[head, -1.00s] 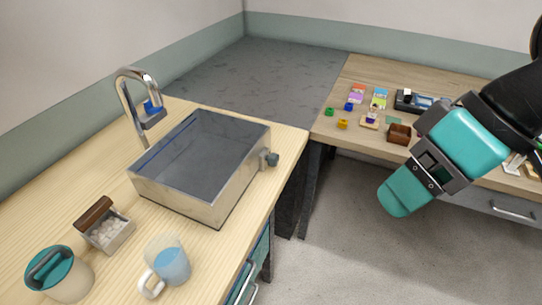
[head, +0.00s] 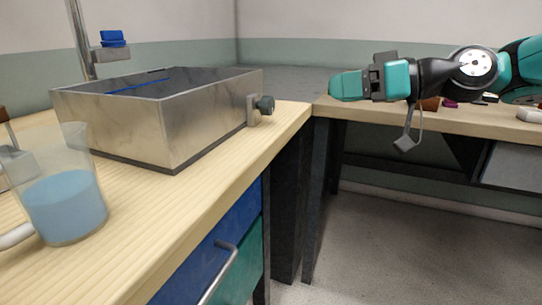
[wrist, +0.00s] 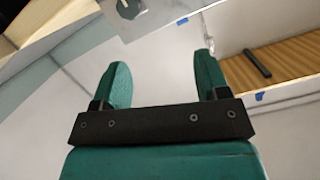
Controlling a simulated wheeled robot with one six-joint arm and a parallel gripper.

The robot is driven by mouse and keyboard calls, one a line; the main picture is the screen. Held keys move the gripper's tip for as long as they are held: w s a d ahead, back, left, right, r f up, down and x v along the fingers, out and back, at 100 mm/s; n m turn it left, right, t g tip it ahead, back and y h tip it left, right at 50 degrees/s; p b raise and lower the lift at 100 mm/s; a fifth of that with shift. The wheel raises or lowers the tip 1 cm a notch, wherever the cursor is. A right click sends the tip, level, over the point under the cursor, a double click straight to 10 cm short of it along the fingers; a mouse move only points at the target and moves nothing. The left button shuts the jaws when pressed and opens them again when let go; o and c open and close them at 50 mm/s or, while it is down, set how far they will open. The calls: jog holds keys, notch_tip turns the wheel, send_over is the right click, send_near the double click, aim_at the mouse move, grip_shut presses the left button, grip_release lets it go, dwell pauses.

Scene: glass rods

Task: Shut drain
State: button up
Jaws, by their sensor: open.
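The metal sink (head: 215,121) stands on the wooden counter at the left of the head view. A dark drain knob (head: 265,104) sticks out of its right side on a small plate. My gripper (head: 334,86) is to the right of the knob and apart from it, pointing left at about its height. In the wrist view my gripper (wrist: 162,72) has its two teal fingers spread, with nothing between them. A dark round knob on a grey panel, seemingly the drain knob (wrist: 130,8), shows at the top edge beyond the fingers, slightly left of their middle. I cannot tell its turn.
A beaker of blue liquid (head: 66,200) stands at the counter's left front. A tap with a blue part (head: 112,38) rises behind the sink. Another wooden table (head: 450,120) lies beneath and behind my arm. The floor (head: 400,250) between them is open.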

jog(key=w+d+f+t+y+b, duration=0.1)
jog(key=w+d+f+y+b, duration=0.15)
jog(key=f+b, duration=0.3)
jog(key=p, duration=2.2)
send_near(272, 107)
jog(key=shift+n, duration=0.4)
jog(key=p+x, duration=0.2)
jog(key=p, duration=0.4)
jog(key=r+p+x, duration=0.1)
jog(key=p+x, duration=0.1)
jog(key=p, duration=0.4)
jog(key=shift+a, duration=0.1)
jog(key=x, duration=0.4)
jog(key=f+x, duration=0.1)
jog(key=x, duration=0.1)
jog(key=shift+p, duration=0.3)
jog(key=c, duration=0.9)
